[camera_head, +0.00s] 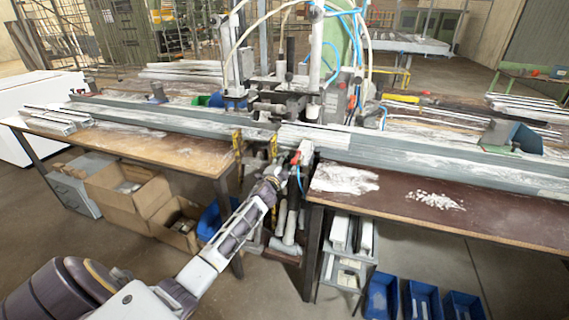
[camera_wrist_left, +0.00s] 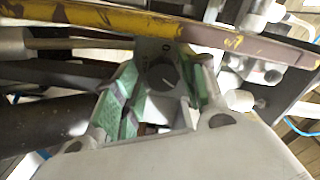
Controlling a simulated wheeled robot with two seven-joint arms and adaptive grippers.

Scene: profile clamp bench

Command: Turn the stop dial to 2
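My left gripper (camera_head: 273,181) is at the gap between the two bench halves, low beside the clamp unit. In the left wrist view its two green-padded fingers (camera_wrist_left: 160,78) stand apart. A dark round knob (camera_wrist_left: 160,73), which looks like the stop dial, sits between the fingertips on a grey plate. I cannot tell whether the fingers touch it. No pointer or number on it is readable. In the head view the dial is not distinguishable behind the gripper. My right gripper is not in view.
A worn yellow bar (camera_wrist_left: 240,42) crosses just beyond the fingers. The clamp unit (camera_head: 290,100) with hoses stands above the gap. A red-topped part (camera_head: 302,152) is close right of the gripper. Cardboard boxes (camera_head: 125,190) and blue bins (camera_head: 422,299) stand below the benches.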

